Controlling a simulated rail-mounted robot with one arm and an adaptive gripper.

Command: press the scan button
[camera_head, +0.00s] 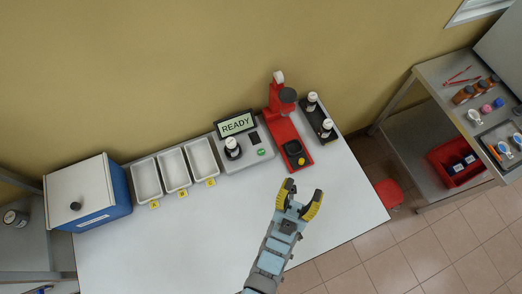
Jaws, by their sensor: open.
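The grey scan device (241,155) stands near the back of the white table. Its display (236,124) reads READY. A green button (262,152) sits on the front right of the device's top. A small bottle with a white cap (232,148) stands on the left part of the device. My gripper (298,191) is open and empty, with yellow-and-black fingers. It is over the table, in front and to the right of the green button, clearly apart from it. Nothing hides the button.
A red press-like machine (283,129) stands right of the device, close beyond my gripper. A black rack with bottles (319,121) is beside it. White trays (146,180) with yellow labels and a blue box (116,188) stand left. The table's front middle (190,245) is clear.

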